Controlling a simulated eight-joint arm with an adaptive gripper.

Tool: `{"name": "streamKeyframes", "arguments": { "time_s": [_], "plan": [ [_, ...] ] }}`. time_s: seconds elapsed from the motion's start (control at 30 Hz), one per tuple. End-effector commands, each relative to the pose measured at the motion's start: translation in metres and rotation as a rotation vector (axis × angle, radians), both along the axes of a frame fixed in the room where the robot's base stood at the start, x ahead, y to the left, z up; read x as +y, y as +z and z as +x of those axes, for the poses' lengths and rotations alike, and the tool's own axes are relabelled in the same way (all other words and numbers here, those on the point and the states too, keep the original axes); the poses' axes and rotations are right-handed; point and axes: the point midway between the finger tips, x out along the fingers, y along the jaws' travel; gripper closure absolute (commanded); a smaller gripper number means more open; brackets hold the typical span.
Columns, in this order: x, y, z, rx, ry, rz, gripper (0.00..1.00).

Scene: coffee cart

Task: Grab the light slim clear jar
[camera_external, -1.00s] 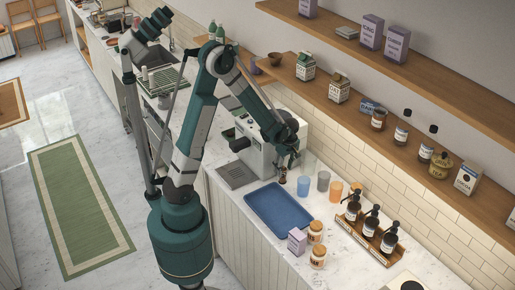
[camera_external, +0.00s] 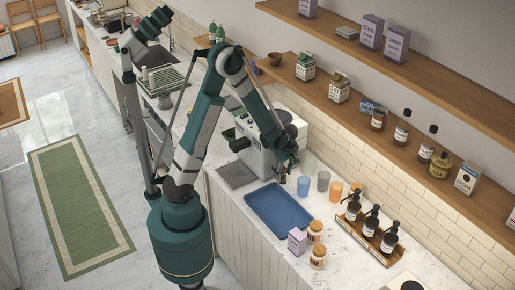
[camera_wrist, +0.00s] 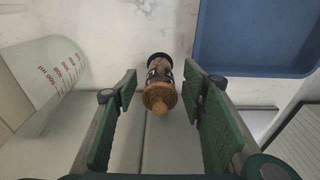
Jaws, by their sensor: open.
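A slim clear jar (camera_wrist: 160,85) with a cork-coloured lid and dark brown contents shows in the wrist view. It is between the two green finger pads of my gripper (camera_wrist: 161,90), with a visible gap on each side. My gripper is open, and the jar does not look clamped. In the external view my gripper (camera_external: 285,172) is low over the counter, beside the coffee machine and behind the blue tray. The jar is small and mostly hidden by the gripper there.
A clear measuring jug (camera_wrist: 48,82) with red markings stands left in the wrist view. The blue tray (camera_external: 278,210) lies nearby. Blue (camera_external: 303,186), grey (camera_external: 323,181) and orange (camera_external: 336,190) cups stand right of my gripper. The coffee machine (camera_external: 255,150) is close on the left.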

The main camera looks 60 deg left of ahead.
Motion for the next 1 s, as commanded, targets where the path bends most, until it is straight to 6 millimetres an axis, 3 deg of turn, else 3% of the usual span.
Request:
{"name": "streamKeyframes", "arguments": {
  "time_s": [0.17, 0.4, 1.0],
  "plan": [
    [0.0, 0.0001, 0.0, 0.0, 0.0, 0.0, 0.6],
    [-0.0001, 0.0001, 0.0, 0.0, 0.0, 0.0, 0.91],
    [-0.0021, 0.0036, -0.0001, 0.0, -0.001, 0.0, 0.91]
  ]
}}
